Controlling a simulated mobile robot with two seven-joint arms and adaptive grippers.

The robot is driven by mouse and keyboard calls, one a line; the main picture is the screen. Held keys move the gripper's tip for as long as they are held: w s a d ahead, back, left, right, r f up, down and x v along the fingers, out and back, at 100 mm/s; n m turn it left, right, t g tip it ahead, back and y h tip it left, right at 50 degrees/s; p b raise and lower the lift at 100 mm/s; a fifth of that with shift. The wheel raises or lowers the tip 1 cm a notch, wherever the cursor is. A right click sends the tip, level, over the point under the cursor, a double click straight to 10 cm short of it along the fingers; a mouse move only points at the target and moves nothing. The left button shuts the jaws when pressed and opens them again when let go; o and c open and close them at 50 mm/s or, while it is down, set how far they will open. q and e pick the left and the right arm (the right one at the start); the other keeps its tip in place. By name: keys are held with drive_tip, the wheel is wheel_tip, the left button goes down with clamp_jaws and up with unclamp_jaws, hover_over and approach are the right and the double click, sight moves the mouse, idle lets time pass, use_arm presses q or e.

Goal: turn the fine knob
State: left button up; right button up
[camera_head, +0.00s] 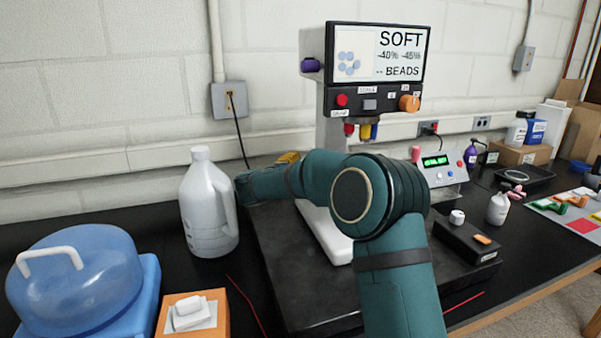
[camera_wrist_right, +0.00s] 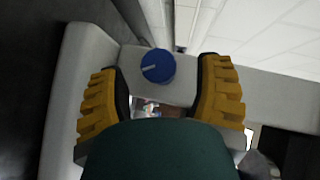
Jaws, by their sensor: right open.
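A round blue knob (camera_wrist_right: 158,66) with a white pointer line sits on a pale grey housing (camera_wrist_right: 90,50) in the right wrist view. I read no label on it, and I cannot make it out in the head view, where my arm covers part of the instrument. My right gripper (camera_wrist_right: 161,70) is open, with one yellow finger on each side of the knob. There are gaps between knob and fingers. In the head view only a bit of yellow finger (camera_head: 288,157) shows behind my teal arm. My left gripper is not in view.
The instrument's display (camera_head: 375,53) reads SOFT and BEADS, above an orange knob (camera_head: 409,103) and a red button. A purple knob (camera_head: 311,65) is on its left. A white jug (camera_head: 207,205) stands left of my arm. A blue-lidded container (camera_head: 75,275) is front left.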

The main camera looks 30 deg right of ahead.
drive_tip(key=shift+x, duration=2.15)
drive_tip(key=shift+f, duration=0.1)
drive_tip(key=shift+w, duration=0.1)
clamp_jaws()
